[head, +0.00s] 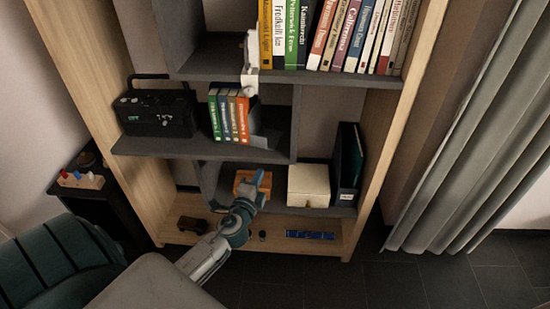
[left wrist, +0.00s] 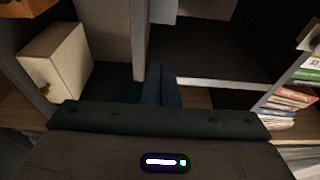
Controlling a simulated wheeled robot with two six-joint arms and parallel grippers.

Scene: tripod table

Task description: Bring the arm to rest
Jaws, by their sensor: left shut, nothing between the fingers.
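My left gripper (head: 258,178) is in front of the lower compartment of the bookshelf (head: 385,150), its blue fingers together and pointing up and inward. In the left wrist view its dark blue fingers (left wrist: 161,84) are closed with nothing between them. My left arm reaches in from the lower left of the head view. An orange-brown box (head: 245,186) sits just behind the gripper and is partly hidden by it. My right gripper is not in view.
A cream box (head: 308,186) and dark binders (head: 347,160) stand right of the gripper. Books (head: 230,116) and a black radio (head: 155,110) are on the shelf above. A blue item (head: 310,235) lies on the bottom board. A grey curtain (head: 480,140) hangs at right.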

